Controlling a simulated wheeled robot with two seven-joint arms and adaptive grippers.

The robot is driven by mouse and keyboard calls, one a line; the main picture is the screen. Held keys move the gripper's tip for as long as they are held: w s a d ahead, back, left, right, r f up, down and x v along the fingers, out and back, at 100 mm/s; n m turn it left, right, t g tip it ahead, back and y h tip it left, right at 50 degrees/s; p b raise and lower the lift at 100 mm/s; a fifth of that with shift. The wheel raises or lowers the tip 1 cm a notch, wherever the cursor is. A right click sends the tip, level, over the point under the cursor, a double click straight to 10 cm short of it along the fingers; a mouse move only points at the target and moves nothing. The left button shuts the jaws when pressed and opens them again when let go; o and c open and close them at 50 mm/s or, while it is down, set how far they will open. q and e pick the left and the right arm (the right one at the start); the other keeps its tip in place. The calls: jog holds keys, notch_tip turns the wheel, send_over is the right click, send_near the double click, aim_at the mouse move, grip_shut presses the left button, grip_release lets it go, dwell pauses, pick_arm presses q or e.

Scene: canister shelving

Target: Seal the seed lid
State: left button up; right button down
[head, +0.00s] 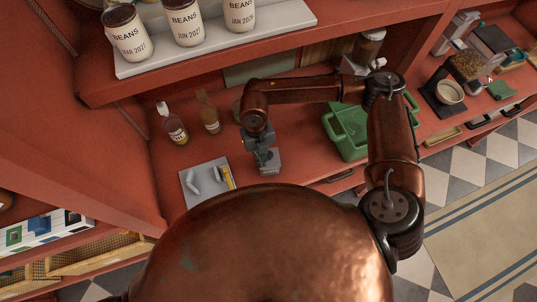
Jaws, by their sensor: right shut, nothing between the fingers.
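No seed label or seed lid can be made out. Three cream canisters with dark lids stand in a row on the upper shelf: the left one (130,40) and the middle one (187,28) read BEANS, and so does the right one (239,16). A jar (369,47) stands at the back right of the lower counter; its label cannot be read. My right gripper (268,166) points down over the red counter, shut and empty, right of the small bottles. What lies directly under it is hidden. My left gripper is not in view.
A pale tray (188,203) with small white pieces and a yellow item lies left of the gripper. Two small bottles (175,126) (208,113) stand behind it. A green caddy (349,147) is to the right, partly behind my arm.

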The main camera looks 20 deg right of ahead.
jog(key=shift+r, duration=0.1)
notch_tip(320, 180, up, 9)
jog(key=p, duration=0.4)
dwell(0.5)
jog(key=c, duration=2.7)
grip_release()
notch_tip(320, 180, up, 6)
jog(key=m+y+p, duration=0.1)
jog(key=m, duration=0.8)
send_over(269, 154)
jog(key=w+d, duration=0.1)
jog(key=f+b, duration=0.2)
jog(key=f, duration=0.1)
jog(key=f+b, duration=0.2)
jog(key=f, duration=0.1)
jog(key=f+b, duration=0.2)
jog(key=f, duration=0.2)
jog(key=shift+s+a, duration=0.3)
